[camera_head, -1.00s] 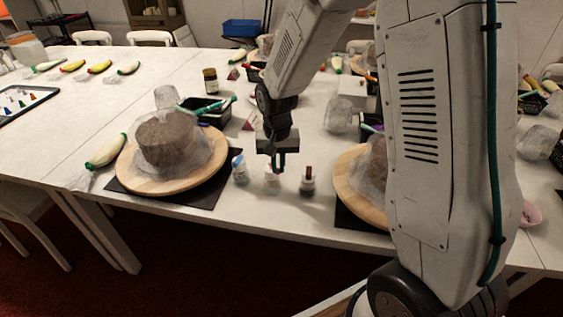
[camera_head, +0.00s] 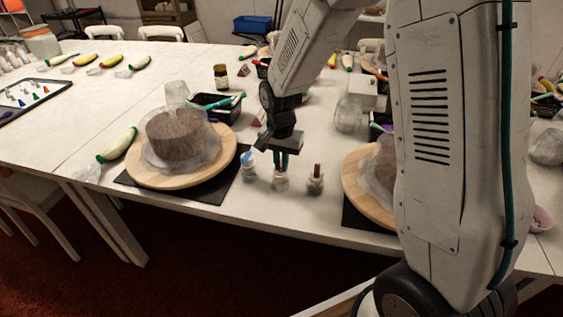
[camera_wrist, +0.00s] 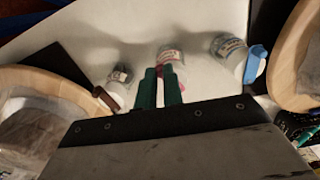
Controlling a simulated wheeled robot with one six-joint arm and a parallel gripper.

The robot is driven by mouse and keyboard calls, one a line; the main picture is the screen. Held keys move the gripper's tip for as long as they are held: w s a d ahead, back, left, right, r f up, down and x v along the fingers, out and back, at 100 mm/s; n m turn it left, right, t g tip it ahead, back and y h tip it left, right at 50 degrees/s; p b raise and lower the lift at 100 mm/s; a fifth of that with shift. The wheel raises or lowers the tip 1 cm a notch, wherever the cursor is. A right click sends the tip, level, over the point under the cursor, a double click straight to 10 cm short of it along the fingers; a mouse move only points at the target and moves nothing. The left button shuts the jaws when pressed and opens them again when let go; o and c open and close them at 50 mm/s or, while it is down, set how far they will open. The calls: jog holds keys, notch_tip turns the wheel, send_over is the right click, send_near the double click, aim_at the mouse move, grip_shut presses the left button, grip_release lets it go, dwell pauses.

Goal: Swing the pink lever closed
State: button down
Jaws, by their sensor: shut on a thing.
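Three small white bottles stand in a row near the table's front edge. The middle bottle (camera_head: 281,182) has a pink part, seen just beyond my fingertips in the wrist view (camera_wrist: 172,55). My gripper (camera_head: 281,163) points down at the top of this bottle. Its two green fingers (camera_wrist: 160,85) are close together, shut on the pink lever; the fingers hide most of it. The bottle with the blue lever (camera_head: 249,168) stands left, and the one with the dark red-brown lever (camera_head: 316,182) right. In the wrist view their sides are swapped.
A wooden turntable (camera_head: 205,175) with a wrapped brown cake (camera_head: 180,138) stands left of the bottles. Another turntable (camera_head: 358,188) stands close on the right. A black tray (camera_head: 222,108) lies behind. The table's front edge is near the bottles.

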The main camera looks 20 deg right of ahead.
jog(key=c, duration=1.5)
grip_release()
notch_tip(320, 180, up, 8)
jog(key=shift+f, duration=0.1)
